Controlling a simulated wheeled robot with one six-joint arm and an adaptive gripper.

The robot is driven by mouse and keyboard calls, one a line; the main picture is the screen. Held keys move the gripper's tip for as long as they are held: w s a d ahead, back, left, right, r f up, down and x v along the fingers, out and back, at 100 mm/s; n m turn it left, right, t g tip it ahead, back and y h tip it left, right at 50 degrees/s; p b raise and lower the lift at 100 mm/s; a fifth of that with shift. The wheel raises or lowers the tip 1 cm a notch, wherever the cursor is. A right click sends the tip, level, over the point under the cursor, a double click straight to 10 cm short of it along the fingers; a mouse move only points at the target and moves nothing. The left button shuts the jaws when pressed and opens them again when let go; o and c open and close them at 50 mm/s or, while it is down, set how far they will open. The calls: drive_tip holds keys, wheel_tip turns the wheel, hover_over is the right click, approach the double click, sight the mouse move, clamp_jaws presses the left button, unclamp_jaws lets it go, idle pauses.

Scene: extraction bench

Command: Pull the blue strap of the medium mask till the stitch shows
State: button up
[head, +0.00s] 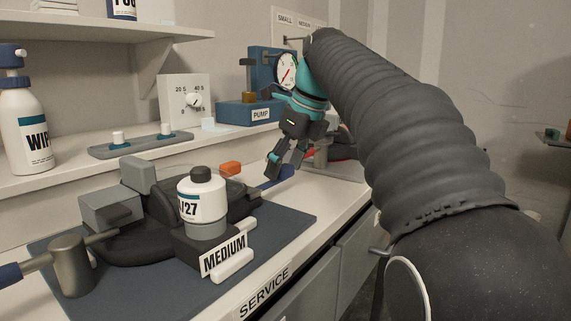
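The medium mask (135,247) is a dark body with a white canister (202,204) marked "/27" and a "MEDIUM" tag (223,256). It lies on a dark blue mat (285,229). A blue strap (278,177) shows at its right side, towards the back of the bench. Another blue strap end (10,273) shows at the left edge, by a grey post. My gripper (285,163) points down at the right blue strap, its fingertips close above or beside it. A gap shows between the fingers; contact with the strap is unclear. I see no stitch.
A blue pump (247,112) with a gauge (286,71) stands behind my gripper. A dial box (184,101), a grey tray (140,146) and a wipes bottle (28,135) stand on the back ledge. Another dark item with red (309,153) lies right of my gripper.

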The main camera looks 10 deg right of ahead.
drive_tip(key=shift+r, duration=0.15)
drive_tip(key=v, duration=1.1)
drive_tip(key=shift+d+r, duration=0.25)
drive_tip(key=shift+r, duration=0.05)
drive_tip(key=shift+s+a, duration=0.1)
drive_tip(key=shift+s, duration=0.05)
